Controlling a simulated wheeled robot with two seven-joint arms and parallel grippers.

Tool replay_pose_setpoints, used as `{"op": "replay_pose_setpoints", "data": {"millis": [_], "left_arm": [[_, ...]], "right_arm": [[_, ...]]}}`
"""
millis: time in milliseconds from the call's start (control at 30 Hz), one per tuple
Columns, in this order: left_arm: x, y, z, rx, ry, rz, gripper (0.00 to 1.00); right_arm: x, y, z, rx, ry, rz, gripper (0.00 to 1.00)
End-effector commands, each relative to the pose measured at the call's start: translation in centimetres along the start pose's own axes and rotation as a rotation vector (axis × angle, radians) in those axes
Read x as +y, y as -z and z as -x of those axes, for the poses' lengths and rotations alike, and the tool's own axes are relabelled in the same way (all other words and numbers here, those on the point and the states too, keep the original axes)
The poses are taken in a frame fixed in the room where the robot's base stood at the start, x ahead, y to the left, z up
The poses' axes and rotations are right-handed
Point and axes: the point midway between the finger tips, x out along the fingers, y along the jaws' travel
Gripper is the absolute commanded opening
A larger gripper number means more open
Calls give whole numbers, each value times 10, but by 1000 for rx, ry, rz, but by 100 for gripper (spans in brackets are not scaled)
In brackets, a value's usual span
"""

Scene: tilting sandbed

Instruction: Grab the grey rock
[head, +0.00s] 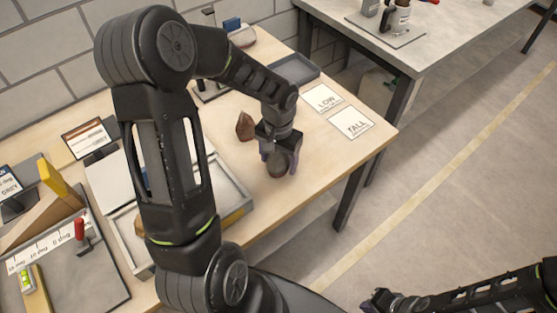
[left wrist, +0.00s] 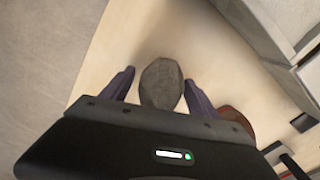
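The grey rock (left wrist: 160,84) stands between the two fingers of my left gripper (left wrist: 160,88) in the left wrist view. A narrow gap shows on the left finger's side, and the right finger is close to the rock. In the head view the rock (head: 278,164) is at the fingertips of my left gripper (head: 279,160), over the wooden table near its front edge. My left gripper is open around it. My right gripper (head: 378,300) is low at the bottom right, away from the table, and its fingers are too small to read.
A brown pointed rock (head: 245,127) stands just left of my left gripper; it also shows in the left wrist view (left wrist: 236,120). Cards marked LOW (head: 323,97) and TALL (head: 351,122) lie to the right. A shallow tray (head: 236,212) is partly hidden behind my left arm.

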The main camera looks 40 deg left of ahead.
Motion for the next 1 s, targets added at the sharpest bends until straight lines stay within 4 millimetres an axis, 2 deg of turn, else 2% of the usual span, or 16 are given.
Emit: {"op": "replay_pose_setpoints", "data": {"millis": [67, 800, 1000], "left_arm": [[0, 0, 0, 0, 0, 0, 62], [0, 0, 0, 0, 0, 0, 1], [0, 0, 0, 0, 0, 0, 0]], "right_arm": [[0, 0, 0, 0, 0, 0, 0], [0, 0, 0, 0, 0, 0, 0], [0, 0, 0, 0, 0, 0, 0]]}}
